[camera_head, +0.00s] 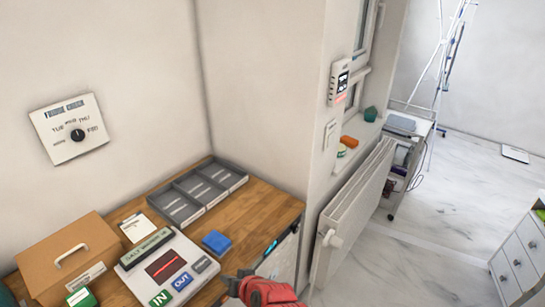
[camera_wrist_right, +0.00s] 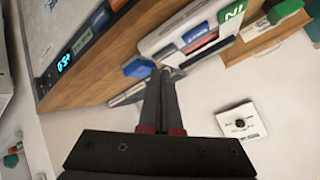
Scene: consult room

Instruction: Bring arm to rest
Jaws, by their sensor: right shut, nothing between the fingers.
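My right gripper (camera_head: 243,280), red and black, shows at the bottom middle of the head view, at the right end of the wooden counter. Its fingers (camera_wrist_right: 160,82) are together with nothing between them in the right wrist view. It is close to a blue block (camera_head: 217,242) on the counter, which also shows in the right wrist view (camera_wrist_right: 139,67). I cannot tell the exact gap between them. My left gripper is in neither view.
The counter (camera_head: 262,210) holds a grey compartment tray (camera_head: 243,176), a white device with IN and OUT buttons (camera_head: 205,265) and a brown box (camera_head: 65,255). A wall dial (camera_head: 69,129) hangs at left. A radiator (camera_head: 352,215) stands right of the counter.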

